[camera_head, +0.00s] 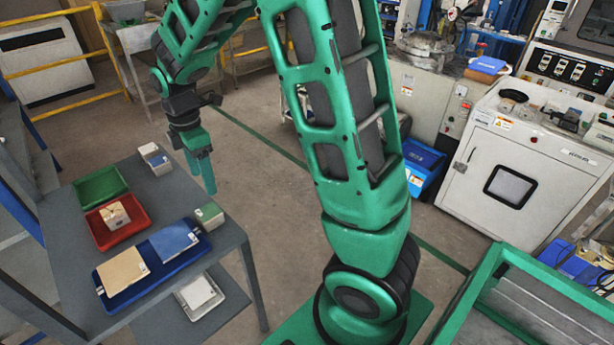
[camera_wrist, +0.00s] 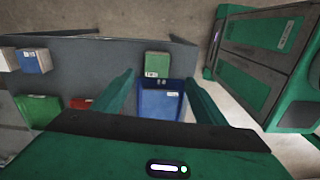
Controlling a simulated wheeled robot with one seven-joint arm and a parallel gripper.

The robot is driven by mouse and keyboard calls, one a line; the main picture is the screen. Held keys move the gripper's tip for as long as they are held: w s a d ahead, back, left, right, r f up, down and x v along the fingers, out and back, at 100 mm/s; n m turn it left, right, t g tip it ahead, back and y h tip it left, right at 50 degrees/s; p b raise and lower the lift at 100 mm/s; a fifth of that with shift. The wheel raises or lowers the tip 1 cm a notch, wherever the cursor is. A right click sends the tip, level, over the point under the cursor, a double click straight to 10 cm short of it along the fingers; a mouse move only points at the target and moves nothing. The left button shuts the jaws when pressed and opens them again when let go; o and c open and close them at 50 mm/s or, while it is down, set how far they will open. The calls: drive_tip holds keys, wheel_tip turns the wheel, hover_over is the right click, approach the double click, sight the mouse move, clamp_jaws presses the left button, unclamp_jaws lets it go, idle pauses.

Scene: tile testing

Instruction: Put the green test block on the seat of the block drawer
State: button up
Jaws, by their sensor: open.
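The green test block (camera_head: 209,214) has a pale side and sits on the grey table near its right edge, just beyond the corner of the blue tray. In the wrist view the green block (camera_wrist: 158,61) lies ahead of my fingertips, roughly centred between them. My gripper (camera_head: 203,185) points down above the table's right edge, open and empty; its two green fingers also show in the wrist view (camera_wrist: 160,80). A low grey drawer-like tray (camera_head: 188,312) with a pale square piece or seat (camera_head: 199,292) stands out below the table; I cannot tell which.
The blue tray (camera_head: 113,306) holds a beige tile (camera_head: 122,271) and a blue tile (camera_head: 174,241). A red tray (camera_head: 104,241) with a beige block, a green tray (camera_head: 99,186) and small white-and-blue blocks (camera_head: 156,158) stand further back. Floor is open right of the table.

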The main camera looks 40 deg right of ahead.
drive_tip(key=s+d+r+m, duration=0.5)
drive_tip(key=s+d+m, duration=0.2)
drive_tip(key=s+d, duration=0.1)
drive_tip(key=s+d+r+m, duration=0.1)
drive_tip(key=s+d+m, duration=0.3)
drive_tip(key=s+m, duration=0.4)
drive_tip(key=s+d+r+m, duration=0.1)
drive_tip(key=s+d+m, duration=0.3)
drive_tip(key=s+m, duration=0.4)
drive_tip(key=s, duration=0.6)
drive_tip(key=shift+s+d+r+m, duration=0.15)
drive_tip(key=shift+s+d+m, duration=0.15)
drive_tip(key=shift+s, duration=0.1)
drive_tip(key=shift+c, duration=0.2)
